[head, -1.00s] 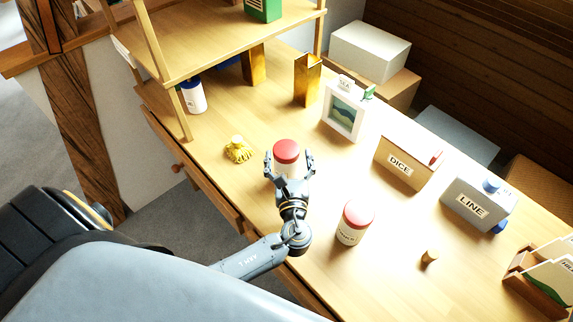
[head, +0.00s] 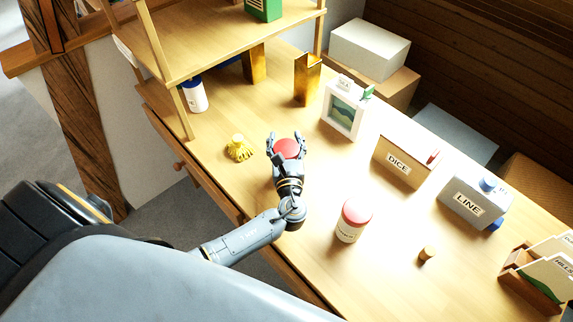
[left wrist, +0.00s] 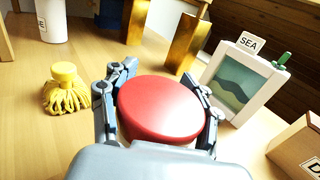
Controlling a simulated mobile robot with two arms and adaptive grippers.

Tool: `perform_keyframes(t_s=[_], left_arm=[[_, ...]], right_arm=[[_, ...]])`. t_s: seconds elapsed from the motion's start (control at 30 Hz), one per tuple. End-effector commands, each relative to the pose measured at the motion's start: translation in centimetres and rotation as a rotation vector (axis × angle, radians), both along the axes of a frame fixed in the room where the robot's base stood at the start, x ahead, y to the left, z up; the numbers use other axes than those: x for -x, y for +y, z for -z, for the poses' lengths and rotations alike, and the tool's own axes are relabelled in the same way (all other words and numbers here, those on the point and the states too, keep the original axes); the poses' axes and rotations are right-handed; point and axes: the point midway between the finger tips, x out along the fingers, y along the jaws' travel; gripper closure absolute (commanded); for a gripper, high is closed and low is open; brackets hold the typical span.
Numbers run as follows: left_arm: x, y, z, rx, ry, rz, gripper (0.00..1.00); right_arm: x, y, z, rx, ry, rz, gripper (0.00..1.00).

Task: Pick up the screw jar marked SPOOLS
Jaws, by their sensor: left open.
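A jar with a red lid (head: 287,148) stands on the desk; its lid (left wrist: 160,106) fills the middle of the left wrist view. My left gripper (head: 286,143) is open, with one finger on each side of this jar. I cannot tell whether the fingers touch it. The jar's body and any label are hidden by my gripper. A second red-lidded jar (head: 353,220) stands apart, nearer the front right, with a label too small to read. I cannot tell from these views which jar is marked SPOOLS. My right gripper is not in view.
A yellow tasselled object (head: 239,149) stands left of the gripped-around jar. A framed picture (head: 343,111) marked SEA is behind right. The DICE box (head: 399,163), LINE box (head: 474,203) and a cork-like piece (head: 427,253) lie to the right. Shelving (head: 230,45) rises at the back left.

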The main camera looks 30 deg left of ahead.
Motion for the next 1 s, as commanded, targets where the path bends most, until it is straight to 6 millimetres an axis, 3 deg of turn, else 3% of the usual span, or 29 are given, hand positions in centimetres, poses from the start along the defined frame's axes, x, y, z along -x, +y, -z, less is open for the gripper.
perform_keyframes(t_s=[0.3, 1.0], left_arm=[[0.02, -0.06, 0.05, 0.001, 0.0, 0.001, 1.0], [0.01, -0.06, -0.73, 0.003, -0.003, 0.001, 1.0]], right_arm=[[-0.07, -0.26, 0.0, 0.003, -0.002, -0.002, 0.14], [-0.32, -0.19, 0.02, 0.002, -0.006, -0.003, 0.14]])
